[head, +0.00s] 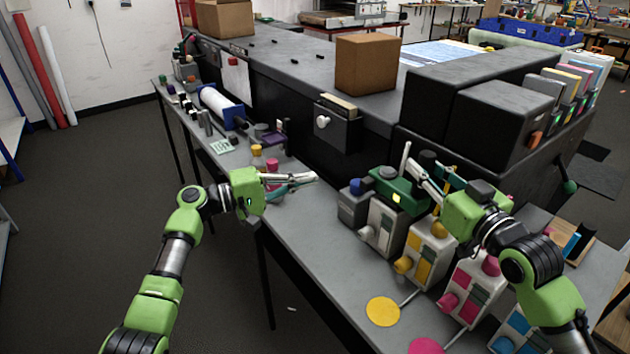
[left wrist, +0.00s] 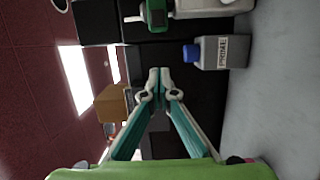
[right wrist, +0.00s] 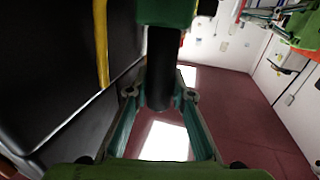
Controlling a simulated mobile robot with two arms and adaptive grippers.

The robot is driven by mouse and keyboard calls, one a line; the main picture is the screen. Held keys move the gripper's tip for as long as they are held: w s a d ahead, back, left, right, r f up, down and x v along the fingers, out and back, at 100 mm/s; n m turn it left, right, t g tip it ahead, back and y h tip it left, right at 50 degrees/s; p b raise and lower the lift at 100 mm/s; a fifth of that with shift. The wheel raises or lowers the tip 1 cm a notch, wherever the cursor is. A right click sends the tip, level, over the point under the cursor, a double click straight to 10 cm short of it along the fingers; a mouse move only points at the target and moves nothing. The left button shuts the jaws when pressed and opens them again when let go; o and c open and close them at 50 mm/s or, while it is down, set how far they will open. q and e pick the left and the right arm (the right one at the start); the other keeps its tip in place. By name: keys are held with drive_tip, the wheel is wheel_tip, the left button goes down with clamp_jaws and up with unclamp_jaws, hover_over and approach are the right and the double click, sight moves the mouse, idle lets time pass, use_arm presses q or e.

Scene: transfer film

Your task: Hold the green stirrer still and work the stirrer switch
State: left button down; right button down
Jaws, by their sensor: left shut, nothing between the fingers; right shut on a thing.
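The green stirrer (head: 388,184) sits at the back of the bench, over the grey-and-white machines, with a small lit yellow-green switch (head: 396,198) on its front. My right gripper (head: 412,166) is shut on the stirrer's black cylindrical part. In the right wrist view this black cylinder (right wrist: 162,65) stands between the fingers, with the green body against it. My left gripper (head: 315,177) is shut and empty, to the left of the stirrer and apart from it. In the left wrist view its fingertips (left wrist: 160,74) meet, and part of the stirrer (left wrist: 156,13) shows beyond them.
A grey PRIME bottle with a blue cap (left wrist: 191,55) stands near the stirrer. Yellow (head: 427,255) and pink (head: 472,290) dispensers line the bench to its right. A yellow upright strip (right wrist: 101,40) is close to my right gripper. Black cabinets stand behind the bench.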

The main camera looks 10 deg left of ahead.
use_arm(q)
drive_tip(key=w+d, duration=0.1)
drive_tip(key=d, duration=0.8)
drive_tip(key=shift+w+d, duration=0.25)
drive_tip(key=shift+d, duration=0.05)
drive_tip(key=shift+s+d, duration=1)
drive_tip(key=shift+d, duration=0.1)
approach(362, 186)
drive_tip(key=a, duration=0.1)
drive_tip(key=w+a, duration=0.1)
drive_tip(key=a, duration=0.1)
drive_tip(key=w+a, duration=0.1)
drive_tip(key=shift+a, duration=0.2)
